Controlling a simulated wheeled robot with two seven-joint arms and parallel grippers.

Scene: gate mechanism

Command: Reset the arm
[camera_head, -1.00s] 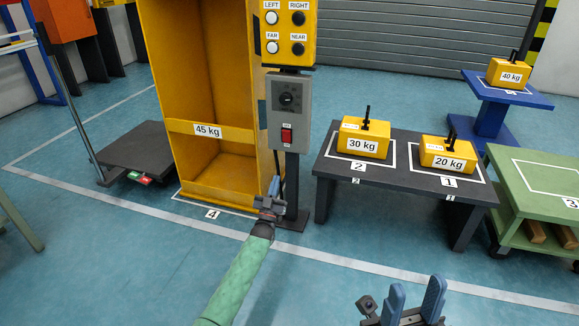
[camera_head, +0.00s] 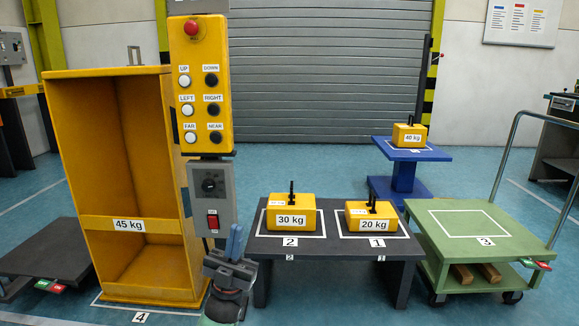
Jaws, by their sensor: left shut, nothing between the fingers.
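My left gripper (camera_head: 234,243) shows at the lower middle of the head view, its blue fingers pointing up. It is shut with nothing between the fingers. It appears in front of the lower part of the grey control box (camera_head: 211,187) and its post; I cannot tell whether it touches them. The box carries a dark knob and a red switch (camera_head: 213,221). Above it is a yellow button panel (camera_head: 201,95) with white and black buttons and a red stop button (camera_head: 192,28). My right gripper is out of view.
A yellow 45 kg cabinet (camera_head: 129,225) stands left of the post. A dark table (camera_head: 333,246) holds 30 kg (camera_head: 290,218) and 20 kg (camera_head: 370,219) weights. A blue stand (camera_head: 404,177) bears a 40 kg weight (camera_head: 409,138). A green cart (camera_head: 478,253) stands right, its top empty.

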